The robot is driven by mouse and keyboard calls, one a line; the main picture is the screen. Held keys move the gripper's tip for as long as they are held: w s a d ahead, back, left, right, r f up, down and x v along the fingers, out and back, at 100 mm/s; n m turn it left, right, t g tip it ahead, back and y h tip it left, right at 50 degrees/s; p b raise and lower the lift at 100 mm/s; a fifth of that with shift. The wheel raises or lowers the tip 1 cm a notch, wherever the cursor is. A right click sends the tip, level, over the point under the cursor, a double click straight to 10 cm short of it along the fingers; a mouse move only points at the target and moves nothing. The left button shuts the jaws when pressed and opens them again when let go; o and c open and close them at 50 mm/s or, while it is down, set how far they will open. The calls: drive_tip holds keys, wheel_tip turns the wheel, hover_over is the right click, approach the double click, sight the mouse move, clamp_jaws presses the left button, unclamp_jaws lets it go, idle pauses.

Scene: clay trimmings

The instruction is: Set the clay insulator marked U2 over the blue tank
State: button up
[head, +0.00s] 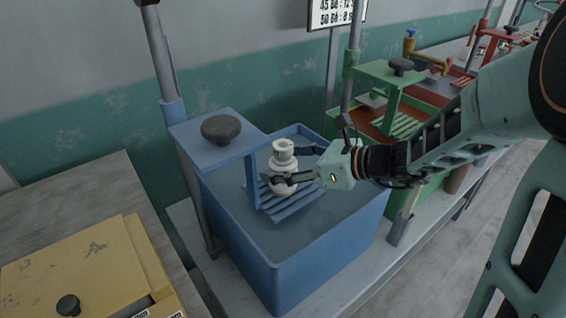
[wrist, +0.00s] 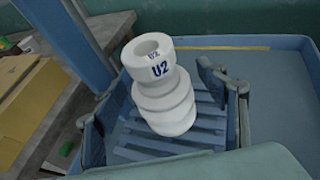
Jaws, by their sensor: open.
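The white clay insulator (head: 284,158) stands upright, with stacked round ribs and an open top, and appears to rest on the blue slatted rack (head: 293,204) over the blue tank (head: 322,246). In the wrist view the insulator (wrist: 165,103) shows a blue U2 on its collar, and the slats (wrist: 205,118) lie under it. My gripper (head: 283,166) reaches in from the right, with one finger on each side of the insulator. The fingers are open, and in the wrist view gaps show between them and the insulator. The insulator's base contact is partly hidden.
A blue bracket with a dark knob (head: 221,128) rises close to the left of the insulator. A green tank (head: 430,190) and a red one stand further right. A yellow box (head: 75,270) sits on a bench at lower left. A sign (head: 336,12) hangs behind.

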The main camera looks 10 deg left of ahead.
drive_tip(key=shift+r, duration=0.25)
drive_tip(key=p+v, duration=0.1)
drive_tip(key=v, duration=1.1)
drive_tip(key=shift+p, duration=0.35)
drive_tip(key=shift+f, duration=0.1)
